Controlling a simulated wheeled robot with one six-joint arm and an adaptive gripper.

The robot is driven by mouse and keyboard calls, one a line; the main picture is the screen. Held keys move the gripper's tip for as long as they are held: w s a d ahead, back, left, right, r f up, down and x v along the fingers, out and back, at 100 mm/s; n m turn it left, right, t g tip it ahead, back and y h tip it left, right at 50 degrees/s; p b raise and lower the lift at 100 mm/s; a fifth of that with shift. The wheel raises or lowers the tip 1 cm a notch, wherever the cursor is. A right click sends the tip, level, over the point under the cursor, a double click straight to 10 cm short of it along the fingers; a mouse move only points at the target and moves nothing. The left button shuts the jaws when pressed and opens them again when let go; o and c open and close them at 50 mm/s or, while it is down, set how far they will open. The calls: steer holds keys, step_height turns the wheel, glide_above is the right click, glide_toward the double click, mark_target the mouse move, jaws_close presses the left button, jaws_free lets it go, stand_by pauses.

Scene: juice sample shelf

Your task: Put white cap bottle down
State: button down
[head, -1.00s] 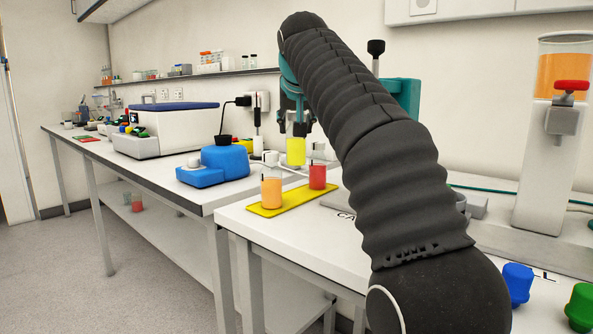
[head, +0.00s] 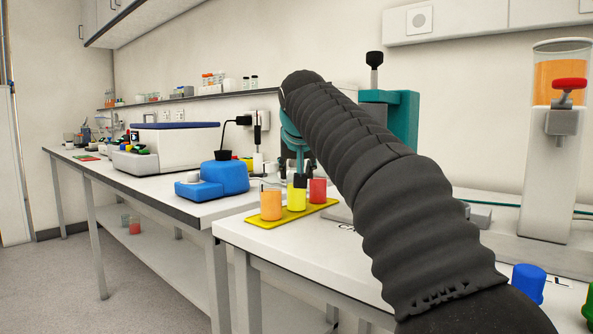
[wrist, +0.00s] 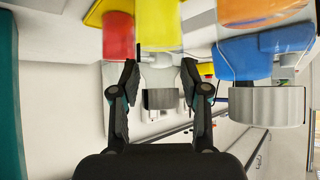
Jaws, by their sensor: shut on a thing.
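The bottle with yellow contents (head: 297,199) is upright over the yellow tray (head: 257,222), between an orange-filled beaker (head: 271,205) and a red-filled one (head: 318,191). My gripper (head: 298,181) is shut on its upper part from above. Its base is level with its neighbours, and I cannot tell whether it touches the tray. The gripper hides its cap in the head view. In the wrist view the yellow bottle (wrist: 158,24) is just past my fingertips (wrist: 160,68), with the red beaker (wrist: 118,36) on the left and the orange one (wrist: 255,10) on the right.
A blue device (head: 224,178) stands on the left bench behind the tray. A teal-framed apparatus (head: 403,120) is behind my arm. A blue-capped item (head: 528,282) stands at the front right. The bench left of the tray is narrow but clear.

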steer(key=c, duration=0.8)
jaws_free()
steer(key=shift+c, duration=0.2)
steer(key=shift+r, duration=0.2)
steer(key=p+v, duration=0.1)
steer(key=v, duration=1.1)
steer(key=shift+p, duration=0.4)
